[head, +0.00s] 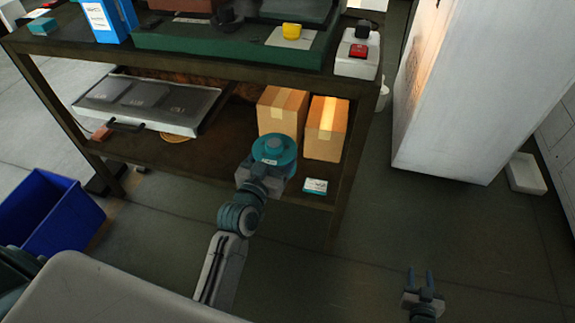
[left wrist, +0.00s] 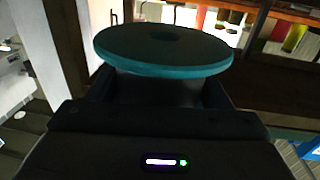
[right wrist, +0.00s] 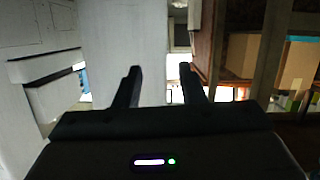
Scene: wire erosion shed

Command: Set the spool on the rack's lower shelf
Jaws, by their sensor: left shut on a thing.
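The spool (head: 274,150) is teal with a round flange and a grey hub. My left gripper (head: 266,176) is shut on it at the front of the rack's lower shelf (head: 225,158). In the left wrist view the spool (left wrist: 165,50) sits between the fingers, its flange covering much of the view. I cannot tell whether it touches the shelf. The dark rack (head: 362,115) has a top surface and this lower shelf. My right gripper (head: 422,283) is open and empty, low over the floor at the right; its two fingers show apart in the right wrist view (right wrist: 160,88).
Two cardboard boxes (head: 283,110) (head: 327,128) stand behind the spool on the lower shelf. A small teal-and-white box (head: 315,186) lies at its front edge. A grey panelled tray (head: 148,101) is at the left. A blue bin (head: 50,215) stands left; a white cabinet (head: 455,90) right.

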